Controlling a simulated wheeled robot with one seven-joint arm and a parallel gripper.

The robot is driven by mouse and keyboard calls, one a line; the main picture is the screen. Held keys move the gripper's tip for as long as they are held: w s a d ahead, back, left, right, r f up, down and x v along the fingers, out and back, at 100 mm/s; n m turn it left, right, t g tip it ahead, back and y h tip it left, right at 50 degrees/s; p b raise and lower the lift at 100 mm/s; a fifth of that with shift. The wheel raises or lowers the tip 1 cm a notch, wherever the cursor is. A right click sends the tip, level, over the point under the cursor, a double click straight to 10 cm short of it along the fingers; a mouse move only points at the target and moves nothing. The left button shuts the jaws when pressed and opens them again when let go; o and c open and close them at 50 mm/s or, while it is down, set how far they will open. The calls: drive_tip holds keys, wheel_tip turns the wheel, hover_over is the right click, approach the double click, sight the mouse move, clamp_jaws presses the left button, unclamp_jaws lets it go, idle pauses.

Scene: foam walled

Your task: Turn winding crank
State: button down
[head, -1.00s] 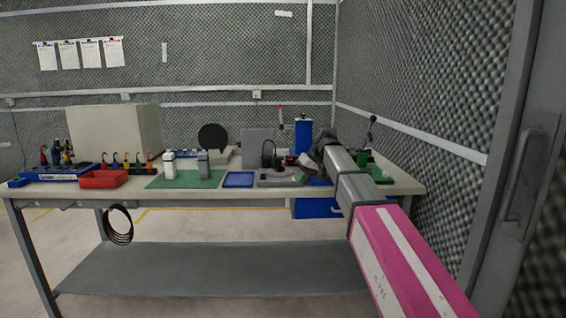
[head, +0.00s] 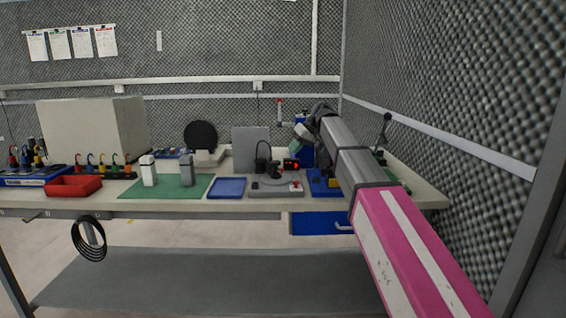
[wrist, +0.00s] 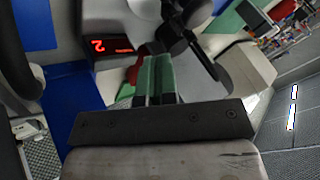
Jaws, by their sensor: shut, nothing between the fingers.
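My gripper (wrist: 157,76) shows in the wrist view as two green fingers pressed together, with nothing between them. A black bar-like part (wrist: 203,58), which may be the winding crank, is just beyond and to the right of the fingertips. I cannot tell whether they touch. A device with a lit red display reading 2 (wrist: 97,47) is left of the fingers. In the head view my arm reaches over the right end of the bench, and its wrist hides much of the equipment there. The red display (head: 291,164) also shows there.
A foam wall (head: 450,100) stands close on the right. A blue drawer (head: 315,223) hangs under the bench.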

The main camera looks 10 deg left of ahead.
sight(276, 170)
drive_tip(key=x, duration=1)
drive_tip(key=shift+w, duration=0.15)
drive_tip(key=shift+w+a, duration=0.1)
